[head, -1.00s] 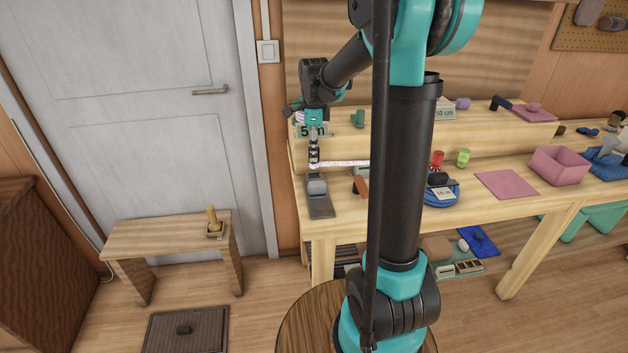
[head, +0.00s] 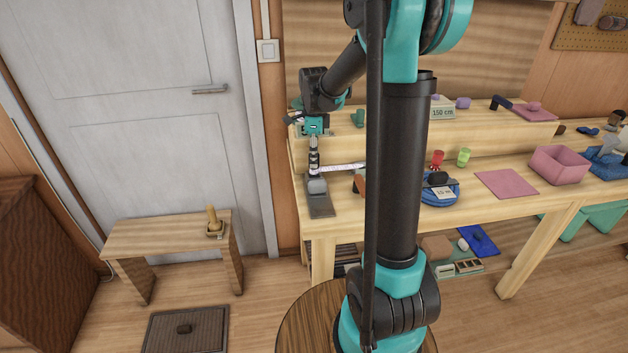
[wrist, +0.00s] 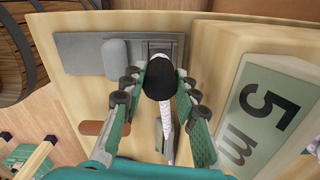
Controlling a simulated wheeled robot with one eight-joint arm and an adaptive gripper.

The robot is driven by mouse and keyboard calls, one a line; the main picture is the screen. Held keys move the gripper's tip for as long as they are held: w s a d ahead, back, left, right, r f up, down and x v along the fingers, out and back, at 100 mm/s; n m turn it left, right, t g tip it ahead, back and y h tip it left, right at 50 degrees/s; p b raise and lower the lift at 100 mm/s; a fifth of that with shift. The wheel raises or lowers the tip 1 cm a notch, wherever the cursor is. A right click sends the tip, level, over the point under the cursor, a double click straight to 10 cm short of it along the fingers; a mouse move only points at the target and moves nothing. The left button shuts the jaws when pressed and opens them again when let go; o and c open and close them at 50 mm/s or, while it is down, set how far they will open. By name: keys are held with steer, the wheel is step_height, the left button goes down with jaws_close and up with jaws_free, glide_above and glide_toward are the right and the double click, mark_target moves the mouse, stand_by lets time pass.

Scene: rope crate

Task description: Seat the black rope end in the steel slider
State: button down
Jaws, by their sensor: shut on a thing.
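My gripper (head: 314,160) is shut on the black rope end (wrist: 160,78), which shows between its fingers (wrist: 158,88) in the wrist view. The white speckled rope (wrist: 168,132) trails from the black end; in the head view it runs right and passes behind my arm. The steel slider (head: 321,206) is a flat grey plate with a raised rounded block, at the bench's left front. It also shows in the wrist view (wrist: 82,45), with a darker slotted part beside the block. The rope end overlaps that part's near edge in view; I cannot tell whether they touch.
A "5 m" card (wrist: 252,112) stands close to my gripper's right finger in the wrist view. A brown piece (wrist: 103,128) lies to the left. A blue coil (head: 440,192), a pink mat (head: 506,184) and a pink box (head: 559,166) occupy the bench further right.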

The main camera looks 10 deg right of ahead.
steer(key=shift+f, duration=1.3)
stand_by(1.4)
steer(key=c, duration=1.1)
jaws_free()
steer(key=shift+o, duration=0.2)
step_height(320, 180, up, 12)
steer(key=shift+r, duration=0.1)
